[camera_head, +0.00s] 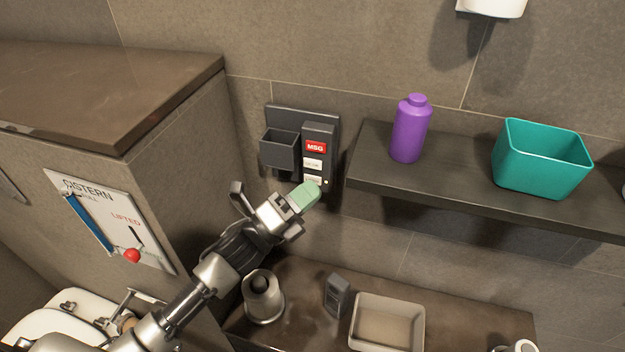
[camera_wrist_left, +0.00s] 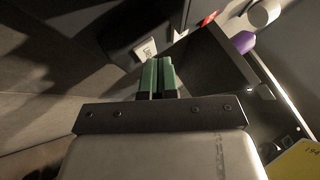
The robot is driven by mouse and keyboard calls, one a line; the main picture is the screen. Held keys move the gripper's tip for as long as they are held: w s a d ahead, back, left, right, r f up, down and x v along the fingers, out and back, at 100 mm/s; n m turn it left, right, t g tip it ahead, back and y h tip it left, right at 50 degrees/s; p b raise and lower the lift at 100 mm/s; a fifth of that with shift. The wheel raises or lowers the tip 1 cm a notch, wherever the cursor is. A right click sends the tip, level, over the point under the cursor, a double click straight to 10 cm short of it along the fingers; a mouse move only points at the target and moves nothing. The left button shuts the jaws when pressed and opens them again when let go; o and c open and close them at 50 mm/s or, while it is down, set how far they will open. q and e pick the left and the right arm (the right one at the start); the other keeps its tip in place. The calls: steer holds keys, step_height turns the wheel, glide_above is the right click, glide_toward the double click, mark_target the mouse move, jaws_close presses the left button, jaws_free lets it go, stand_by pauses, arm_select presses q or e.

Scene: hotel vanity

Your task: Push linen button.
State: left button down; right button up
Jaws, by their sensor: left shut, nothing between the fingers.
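A dark wall panel (camera_head: 318,135) carries a red button marked MSG (camera_head: 315,147) and two pale buttons below it. The middle pale button (camera_head: 312,164) is uncovered. The lowest pale button (camera_head: 312,180) is right by my fingertips; its lettering is too small to read for sure. In the left wrist view a pale button with dark lettering (camera_wrist_left: 144,48) lies just beyond the fingers. My left gripper (camera_head: 305,196) is shut and empty, its green fingertips at the panel's lower end. I cannot tell whether they touch the button. My right gripper is out of view.
A dark pocket (camera_head: 279,150) sits left of the buttons. A shelf (camera_head: 460,192) to the right holds a purple bottle (camera_head: 410,130) and a teal bin (camera_head: 540,160). Below stand a metal holder (camera_head: 262,298), a small dark block (camera_head: 337,294) and a tray (camera_head: 387,301).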

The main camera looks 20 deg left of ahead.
arm_select(q)
steer(key=shift+s, duration=0.6)
steer(key=shift+s, duration=0.1)
steer(key=s+p, duration=0.1)
steer(key=s, duration=0.4)
steer(key=shift+s+a, duration=0.15)
steer(key=shift+s, duration=0.25)
